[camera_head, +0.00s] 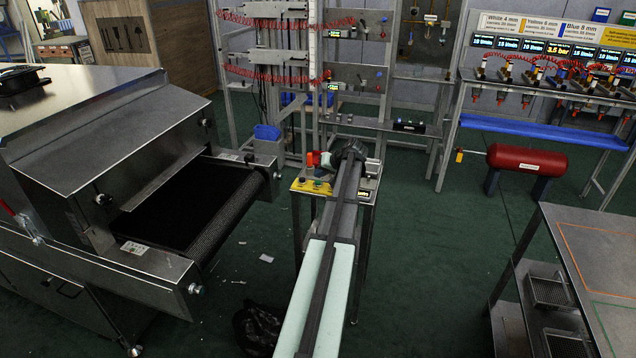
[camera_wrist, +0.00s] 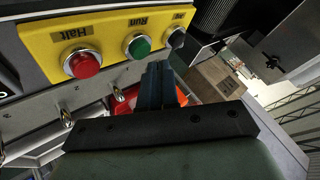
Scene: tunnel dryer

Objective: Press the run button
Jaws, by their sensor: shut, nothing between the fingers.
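The run button (camera_wrist: 138,46) is a green round button in a silver collar, under the label "Run" on a yellow panel (camera_wrist: 105,32). In the head view the yellow panel (camera_head: 309,187) is small, on a stand at the end of my arm, and its buttons are too small to tell apart. A red button (camera_wrist: 84,65) labelled "Halt" is left of the green one in the wrist view. My gripper (camera_wrist: 159,66) is shut and empty. Its fingertips appear just below and right of the green button; I see no clear contact.
A silver knob or switch (camera_wrist: 175,37) is right of the green button, close to my fingers. Small metal toggles (camera_wrist: 66,117) stand below the panel. The tunnel dryer (camera_head: 105,110) with its dark belt (camera_head: 190,205) is left of the stand. A metal table (camera_head: 580,260) is at right.

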